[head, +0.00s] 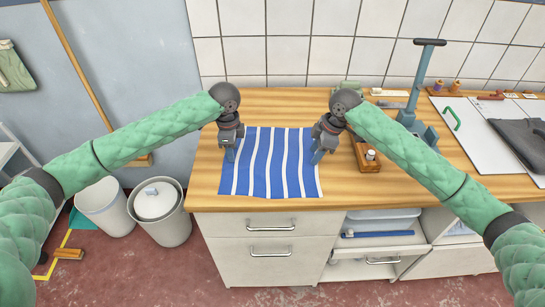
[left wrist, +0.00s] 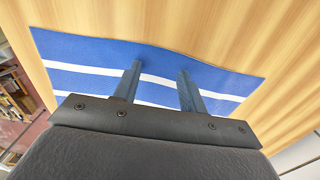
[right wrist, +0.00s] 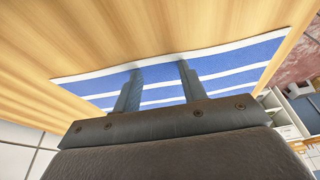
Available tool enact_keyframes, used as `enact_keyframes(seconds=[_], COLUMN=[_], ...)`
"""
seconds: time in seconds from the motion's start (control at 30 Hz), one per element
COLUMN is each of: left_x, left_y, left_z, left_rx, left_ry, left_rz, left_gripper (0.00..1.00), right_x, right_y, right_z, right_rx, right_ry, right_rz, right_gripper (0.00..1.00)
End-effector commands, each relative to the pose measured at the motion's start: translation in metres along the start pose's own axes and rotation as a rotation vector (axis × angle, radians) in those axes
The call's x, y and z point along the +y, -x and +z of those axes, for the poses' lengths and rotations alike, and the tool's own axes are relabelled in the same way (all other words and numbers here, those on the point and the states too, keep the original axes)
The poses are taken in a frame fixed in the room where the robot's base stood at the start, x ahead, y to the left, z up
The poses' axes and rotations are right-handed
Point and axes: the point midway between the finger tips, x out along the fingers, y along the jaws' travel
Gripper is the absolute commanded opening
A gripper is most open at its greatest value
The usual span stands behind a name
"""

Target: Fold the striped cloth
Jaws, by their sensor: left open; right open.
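The blue and white striped cloth (head: 268,165) lies flat and spread out on the wooden worktop, close to its front edge. My left gripper (head: 230,155) is over the cloth's left edge, and my right gripper (head: 318,156) is over its right edge. In the left wrist view the open fingers (left wrist: 157,82) reach over the cloth (left wrist: 85,62), with bare wood beyond its edge. In the right wrist view the open fingers (right wrist: 158,78) reach over the cloth (right wrist: 230,60) near its edge. Whether the fingertips touch the cloth I cannot tell. Both grippers are empty.
The wooden worktop (head: 400,190) has free room in front of the right arm. A small wooden box (head: 368,160) stands right of the cloth. A blue stand (head: 418,90), white boards and a dark grey cloth (head: 520,140) are further right. Bins (head: 160,212) stand on the floor at left.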

Motion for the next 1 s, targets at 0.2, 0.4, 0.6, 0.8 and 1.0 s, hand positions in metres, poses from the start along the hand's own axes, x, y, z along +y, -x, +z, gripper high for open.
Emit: enact_keyframes(seconds=[0.2,0.4,0.6,0.8,1.0], left_x=[0.0001,0.0001,0.0002,0.0002,0.0002], left_y=[-0.0021,-0.0023,-0.0024,-0.0025,-0.0025], left_z=[0.0000,0.0000,0.0000,0.0001,0.0001], left_rx=[0.000,0.000,0.000,0.000,0.000], left_ry=[0.000,0.000,0.000,0.000,0.000], left_rz=[0.000,0.000,0.000,0.000,0.000], left_gripper=[0.42,0.30,0.10,0.00,0.00], right_x=[-0.0001,-0.0001,-0.0002,-0.0002,-0.0003], right_y=[-0.0019,-0.0021,-0.0024,-0.0025,-0.0026], right_z=[0.0005,0.0007,0.0008,0.0009,0.0010], right_rx=[0.000,0.000,0.000,-0.001,-0.001], right_ry=[0.000,0.000,0.000,0.000,0.000], right_rz=[0.000,0.000,-0.001,-0.001,-0.001], right_gripper=[0.42,0.30,0.10,0.00,0.00])
